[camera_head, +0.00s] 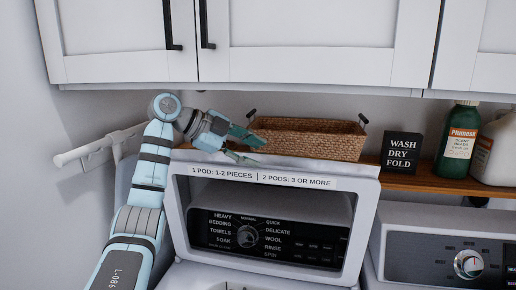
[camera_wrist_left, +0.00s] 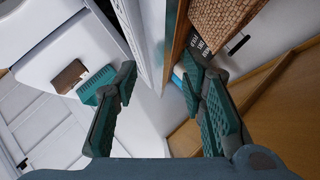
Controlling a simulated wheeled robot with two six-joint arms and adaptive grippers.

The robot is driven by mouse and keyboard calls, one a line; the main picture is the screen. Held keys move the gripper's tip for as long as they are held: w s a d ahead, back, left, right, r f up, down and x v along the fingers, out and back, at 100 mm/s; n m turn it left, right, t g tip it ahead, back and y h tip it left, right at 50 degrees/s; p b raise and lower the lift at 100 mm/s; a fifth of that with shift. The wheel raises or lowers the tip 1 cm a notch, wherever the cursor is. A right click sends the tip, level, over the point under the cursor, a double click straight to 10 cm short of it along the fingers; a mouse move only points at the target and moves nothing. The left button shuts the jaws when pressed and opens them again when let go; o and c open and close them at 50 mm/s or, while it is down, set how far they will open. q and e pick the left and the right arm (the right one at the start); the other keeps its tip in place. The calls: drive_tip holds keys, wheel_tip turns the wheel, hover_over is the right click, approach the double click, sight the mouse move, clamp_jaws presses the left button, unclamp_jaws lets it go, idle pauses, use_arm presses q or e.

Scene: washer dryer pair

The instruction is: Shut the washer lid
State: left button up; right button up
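The washer lid (camera_head: 275,174) stands raised, a white frame with a window and a pod label along its top edge. The washer's black control panel (camera_head: 270,240) shows through the window. My left gripper (camera_head: 246,146) is at the lid's top edge, left of its middle, fingers spread. In the left wrist view the gripper (camera_wrist_left: 160,95) is open, and the lid (camera_wrist_left: 150,35) shows nearly edge-on beyond and between the two fingers. I cannot tell whether a finger touches it. My right gripper is not in view.
Behind the lid, a wooden shelf (camera_head: 415,184) holds a wicker basket (camera_head: 310,138) close to my left fingers, a black sign (camera_head: 401,151), a green bottle (camera_head: 458,145) and a white jug (camera_head: 498,150). White cabinets (camera_head: 310,45) hang above. The dryer (camera_head: 430,240) stands at the right.

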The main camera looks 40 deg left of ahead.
use_arm(q)
drive_tip(key=shift+x, duration=1.2)
drive_tip(key=shift+s+f, duration=0.1)
drive_tip(key=shift+s, duration=0.05)
clamp_jaws()
